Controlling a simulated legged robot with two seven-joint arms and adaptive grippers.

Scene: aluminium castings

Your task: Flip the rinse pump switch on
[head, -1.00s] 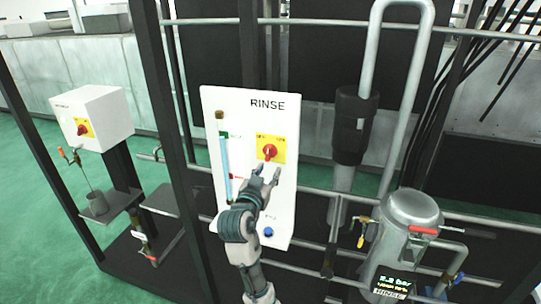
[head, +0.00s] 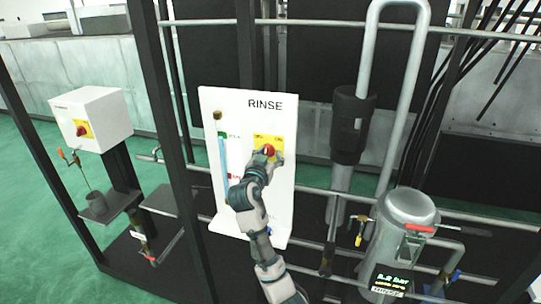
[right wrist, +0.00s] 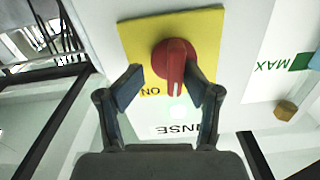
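The rinse pump switch (head: 266,151) is a red rotary knob on a yellow plate (head: 276,143) on the white RINSE panel (head: 290,130). In the right wrist view the red knob (right wrist: 175,60) shows upside down, its handle with a white mark pointing down the picture, near the "ON" lettering. My right gripper (head: 265,158) is at the knob in the head view. In the right wrist view its two fingers (right wrist: 165,88) are open, one on each side of the knob's handle, the right finger closer to it. I cannot tell whether it touches. My left gripper is not in view.
The panel also carries a blue level tube (head: 223,165) at its left. A steel vessel (head: 408,215) with a RINSE display (head: 391,283) stands at the right. Black posts and grey pipes frame the panel. A white box with another red switch (head: 82,129) is at the left.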

